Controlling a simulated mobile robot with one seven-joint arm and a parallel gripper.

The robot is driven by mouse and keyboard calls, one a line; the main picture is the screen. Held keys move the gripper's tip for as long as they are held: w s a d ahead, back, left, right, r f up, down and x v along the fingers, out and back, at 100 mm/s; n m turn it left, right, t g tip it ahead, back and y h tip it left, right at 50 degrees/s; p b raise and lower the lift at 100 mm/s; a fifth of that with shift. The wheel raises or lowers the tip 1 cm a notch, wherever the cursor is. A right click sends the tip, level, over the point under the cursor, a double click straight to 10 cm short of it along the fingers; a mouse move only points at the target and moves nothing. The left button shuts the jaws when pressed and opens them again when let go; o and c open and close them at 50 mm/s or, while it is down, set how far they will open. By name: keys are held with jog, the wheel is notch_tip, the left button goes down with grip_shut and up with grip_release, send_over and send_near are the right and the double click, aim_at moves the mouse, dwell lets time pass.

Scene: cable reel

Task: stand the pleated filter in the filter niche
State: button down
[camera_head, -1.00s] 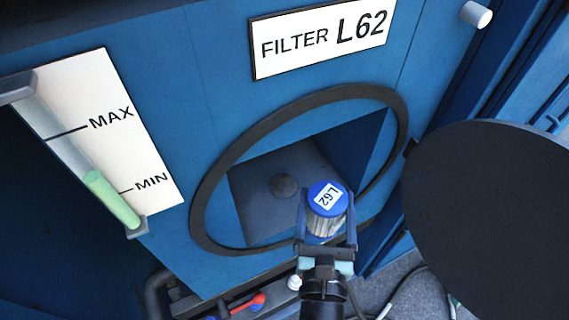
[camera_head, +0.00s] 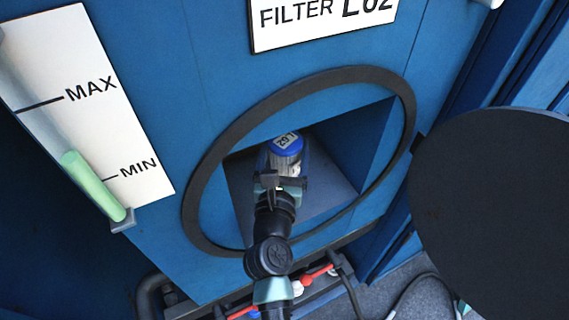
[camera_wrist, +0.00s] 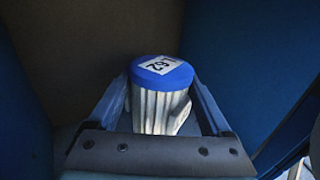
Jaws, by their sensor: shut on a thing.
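The pleated filter (camera_head: 287,149) has a blue cap with an L62 label and white pleated sides. My gripper (camera_head: 280,172) is shut on it and holds it upright inside the filter niche (camera_head: 338,190), behind the black ring opening. The wrist view shows the filter (camera_wrist: 162,95) between the two fingers of my gripper (camera_wrist: 165,105), cap up. The filter's base is hidden behind the gripper, so I cannot tell whether it touches the niche floor. The round mark on the niche floor is hidden now.
A round black door (camera_head: 490,200) stands open at the right. A FILTER L62 sign (camera_head: 320,22) is above the opening. A MAX/MIN level gauge (camera_head: 95,190) is at the left. Pipes with red handles (camera_head: 318,275) run below the opening. The niche's right side is free.

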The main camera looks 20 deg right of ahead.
notch_tip(320, 180, down, 4)
jog(key=shift+r+b, duration=0.25)
jog(key=shift+b, duration=0.7)
jog(key=shift+w+f, duration=0.25)
jog(key=shift+f+b, duration=0.15)
jog(key=shift+b, duration=0.15)
grip_release()
jog(key=shift+s+a, duration=0.1)
jog(key=shift+s, duration=0.1)
jog(key=v, duration=1.1)
jog(key=shift+s+a+b, duration=0.1)
jog(key=shift+s+b, duration=0.2)
jog(key=shift+s, duration=0.05)
